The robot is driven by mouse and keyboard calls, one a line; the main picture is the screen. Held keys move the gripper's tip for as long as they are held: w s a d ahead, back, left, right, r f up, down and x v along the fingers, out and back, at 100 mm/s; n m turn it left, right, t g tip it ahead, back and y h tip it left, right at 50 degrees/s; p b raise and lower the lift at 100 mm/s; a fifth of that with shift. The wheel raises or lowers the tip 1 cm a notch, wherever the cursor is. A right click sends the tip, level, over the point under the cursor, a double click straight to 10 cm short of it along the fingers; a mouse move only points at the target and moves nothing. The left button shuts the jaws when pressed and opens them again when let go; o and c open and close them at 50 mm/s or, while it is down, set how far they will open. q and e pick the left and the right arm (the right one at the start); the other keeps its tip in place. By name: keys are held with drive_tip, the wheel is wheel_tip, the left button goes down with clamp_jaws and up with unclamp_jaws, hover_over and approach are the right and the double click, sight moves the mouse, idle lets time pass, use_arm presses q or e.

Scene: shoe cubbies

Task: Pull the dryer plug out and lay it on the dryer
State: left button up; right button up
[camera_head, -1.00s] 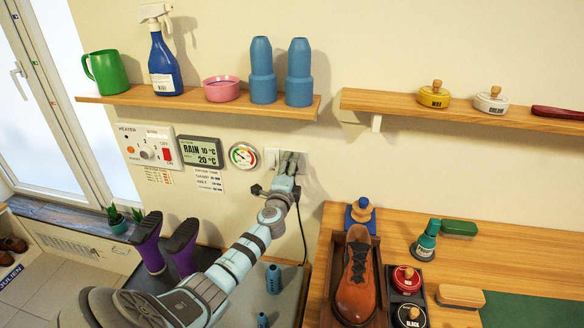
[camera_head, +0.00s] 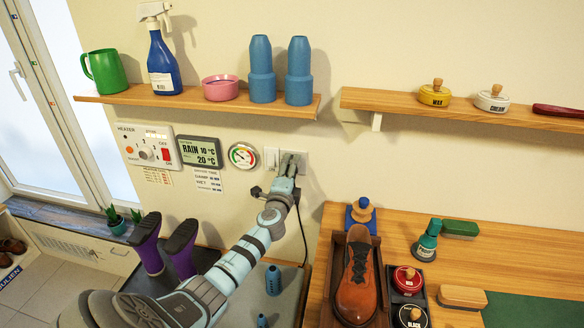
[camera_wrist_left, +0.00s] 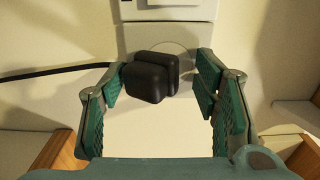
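The black dryer plug (camera_wrist_left: 146,80) shows in the left wrist view, in front of the round socket on a pale wall plate (camera_wrist_left: 168,14). A black cord runs from it to the left. My left gripper (camera_wrist_left: 160,68) is open, with a green-padded finger on each side of the plug. A gap shows at the right finger; contact at the left finger is unclear. In the head view the left gripper (camera_head: 291,160) is at the wall plate and hides the plug. The dryer (camera_head: 292,288), a grey-topped unit with blue posts (camera_head: 273,280), is below. My right gripper is not in view.
The heater panel (camera_head: 149,147), weather display (camera_head: 200,151) and dial (camera_head: 243,155) are left of the socket. A loaded shelf (camera_head: 205,99) is above. A wooden bench (camera_head: 400,222) with a brown shoe (camera_head: 357,275) is at right.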

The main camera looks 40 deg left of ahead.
use_arm(q)
drive_tip(key=shift+f+b, duration=0.35)
drive_tip(key=shift+b, duration=0.05)
drive_tip(key=shift+r, duration=0.1)
clamp_jaws()
drive_tip(key=shift+s, duration=0.1)
drive_tip(key=shift+p+v, duration=1.25)
drive_tip(key=shift+v, duration=1.7)
